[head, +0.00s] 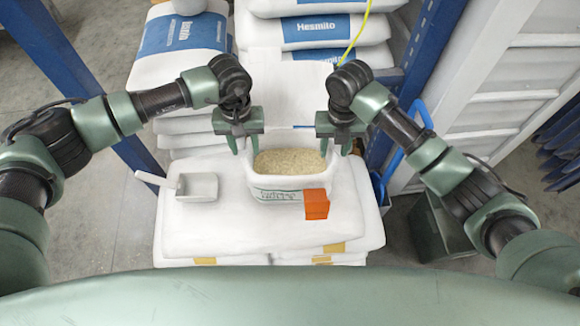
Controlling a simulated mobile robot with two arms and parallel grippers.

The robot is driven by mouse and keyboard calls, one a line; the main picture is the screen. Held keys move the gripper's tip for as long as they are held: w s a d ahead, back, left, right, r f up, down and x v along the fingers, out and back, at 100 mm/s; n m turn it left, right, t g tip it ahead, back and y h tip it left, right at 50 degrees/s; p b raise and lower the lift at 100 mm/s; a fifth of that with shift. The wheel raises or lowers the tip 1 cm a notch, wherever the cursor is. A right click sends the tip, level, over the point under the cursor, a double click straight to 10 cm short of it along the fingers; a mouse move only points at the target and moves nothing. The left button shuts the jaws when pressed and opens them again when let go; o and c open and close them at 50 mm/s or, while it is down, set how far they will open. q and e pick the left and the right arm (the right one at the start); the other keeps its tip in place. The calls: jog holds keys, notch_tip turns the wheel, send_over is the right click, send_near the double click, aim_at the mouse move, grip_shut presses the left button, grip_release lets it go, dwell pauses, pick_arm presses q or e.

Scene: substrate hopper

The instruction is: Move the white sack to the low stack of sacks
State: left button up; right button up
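Several white sacks are in view, and I cannot tell which one the task means. A sack with a blue label (185,34) tops the back left stack, and another labelled sack (318,27) lies in the back middle stack. The low stack (215,236) of white sacks is in front. A white tub (275,183) of tan granules stands on it. My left gripper (244,149) is open at the tub's left rim, and my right gripper (334,151) is open at its right rim. Both point down with a gap between the fingers; whether they touch the tub is unclear.
Blue uprights (430,45) stand either side of the stacks. A yellow cord (357,35) hangs at the back. A dark green bin (438,228) is on the floor at right.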

aim_at(250, 163)
pick_arm(q)
jog(key=shift+d+f, duration=0.1)
jog(key=shift+f, duration=0.3)
pick_arm(e)
jog(key=shift+f, duration=0.45)
pick_arm(q)
jog(key=shift+w+f, duration=0.1)
jog(key=shift+f, duration=0.05)
pick_arm(e)
jog(key=shift+w+f, duration=0.1)
